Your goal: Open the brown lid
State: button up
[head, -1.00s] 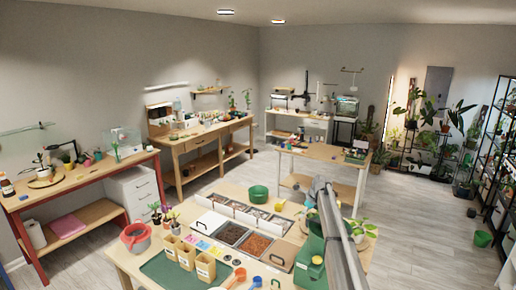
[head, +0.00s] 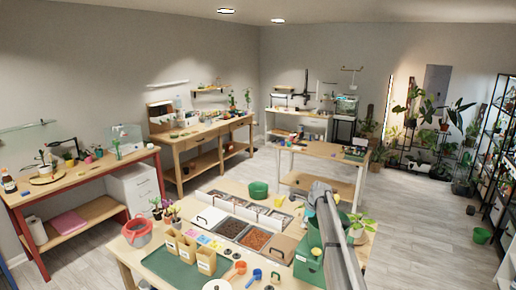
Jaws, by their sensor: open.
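The brown lid (head: 283,246) lies flat over the front right end of the row of bins on the near table. It has a dark handle on its near side. In the head view my grey arm passes just right of the lid, over the table's right side. My gripper cannot be made out; the arm itself may hide it.
Open bins of dark soil (head: 230,229) and orange-brown chips (head: 256,238) adjoin the lid. A green box (head: 308,262) stands close on its right, partly behind my arm. A green tray (head: 180,272) with tan pots, an orange scoop (head: 240,267) and a blue scoop (head: 254,277) are nearer.

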jog(key=s+a+f+n+g+h+b, duration=0.1)
jog(key=s+f+n+b, duration=0.3)
jog(key=s, duration=1)
jog(key=s+a+f+n+h+b, duration=0.1)
jog(key=s+f+n+b, duration=0.4)
jog(key=s+n, duration=0.5)
jog(key=s+a+f+n+g+h+b, duration=0.1)
jog(key=s+f+n+b, duration=0.4)
jog(key=s, duration=1.5)
notch_tip(320, 180, down, 2)
jog(key=shift+a+f+n+g, duration=0.1)
jog(key=shift+a+n+g, duration=0.15)
jog(key=shift+n, duration=0.85)
